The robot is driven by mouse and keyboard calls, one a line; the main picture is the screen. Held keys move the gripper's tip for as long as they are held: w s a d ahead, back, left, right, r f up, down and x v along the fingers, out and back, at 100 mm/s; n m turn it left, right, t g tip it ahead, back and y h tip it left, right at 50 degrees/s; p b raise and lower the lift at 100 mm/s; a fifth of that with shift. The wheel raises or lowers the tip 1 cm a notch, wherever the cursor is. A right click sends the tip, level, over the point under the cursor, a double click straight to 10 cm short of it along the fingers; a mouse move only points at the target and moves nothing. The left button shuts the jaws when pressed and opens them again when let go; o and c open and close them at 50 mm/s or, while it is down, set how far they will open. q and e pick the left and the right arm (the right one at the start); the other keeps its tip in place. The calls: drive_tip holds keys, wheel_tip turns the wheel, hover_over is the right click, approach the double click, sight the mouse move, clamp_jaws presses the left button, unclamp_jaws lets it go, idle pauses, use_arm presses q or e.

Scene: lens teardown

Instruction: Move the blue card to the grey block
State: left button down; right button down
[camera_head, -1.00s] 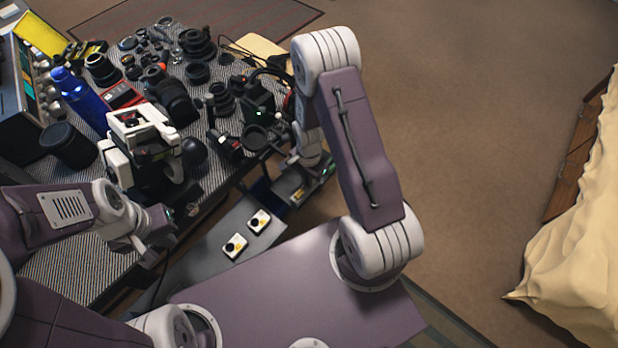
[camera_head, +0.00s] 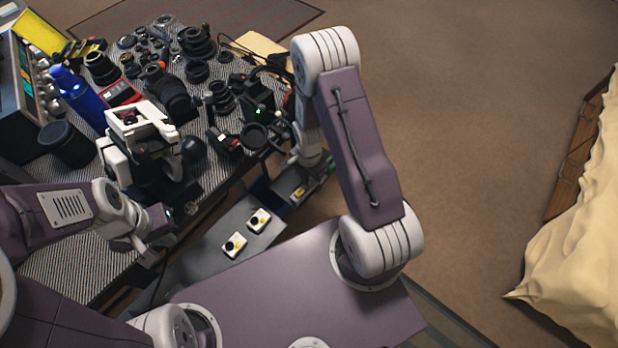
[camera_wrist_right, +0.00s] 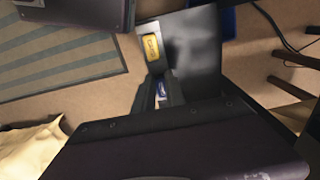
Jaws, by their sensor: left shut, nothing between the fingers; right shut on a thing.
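The blue card (camera_wrist_right: 161,91) shows as a small blue and white piece between the dark fingers of my right gripper (camera_wrist_right: 159,100) in the right wrist view. The fingers are shut on it and hide part of it. In the head view, my right gripper is at the end of the right arm, beside the table's near right edge, and its fingers are hard to make out. My left gripper (camera_head: 171,213) is shut and empty, low over the striped table mat. I cannot tell which thing is the grey block.
A yellow card (camera_wrist_right: 151,46) lies at the edge of a dark grey surface (camera_wrist_right: 195,50), just beyond my right fingers. Two white pieces with black discs (camera_head: 234,246) sit on a grey shelf (camera_head: 205,262). Lenses, a blue bottle (camera_head: 80,98) and a white-and-black device (camera_head: 143,125) crowd the table.

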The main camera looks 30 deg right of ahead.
drive_tip(key=c, duration=1.3)
unclamp_jaws()
wheel_tip(320, 180, up, 9)
drive_tip(key=p, duration=0.2)
drive_tip(key=shift+p, duration=0.3)
drive_tip(key=shift+r, duration=0.1)
